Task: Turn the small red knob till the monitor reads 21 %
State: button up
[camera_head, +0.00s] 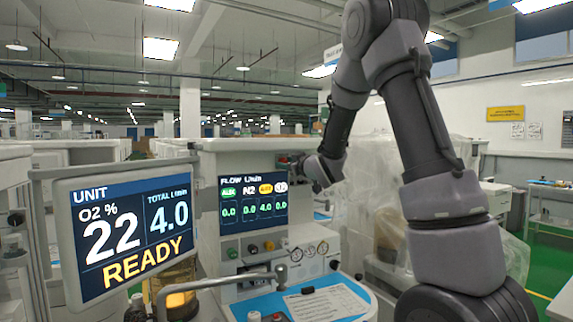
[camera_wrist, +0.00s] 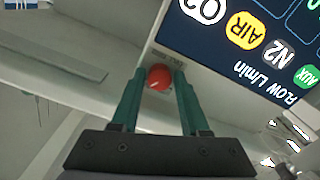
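The small red knob (camera_wrist: 159,77) is in the wrist view, beside the flow display. My gripper (camera_wrist: 160,80) has its two green fingers on either side of the knob, and they appear to touch its sides. In the head view my gripper (camera_head: 292,160) is at the upper right corner of the flow display, where the knob is mostly hidden. The monitor (camera_head: 125,235) at the left reads O2 22 %, total 4.0 L/min and READY.
The flow display (camera_head: 253,201) shows 4.0 under the yellow label and 0.0 under the others. It also fills the upper right of the wrist view (camera_wrist: 225,50). Below are knobs, gauges (camera_head: 310,250), a metal rail (camera_head: 215,283) and a blue worktop (camera_head: 352,290).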

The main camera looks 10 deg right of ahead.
grip_shut()
jog(key=shift+n, duration=0.6)
jog(key=o, duration=0.6)
grip_release()
jog(key=shift+c, duration=0.2)
jog(key=v, duration=1)
jog(key=shift+s+d, duration=0.15)
jog(key=shift+s, duration=0.25)
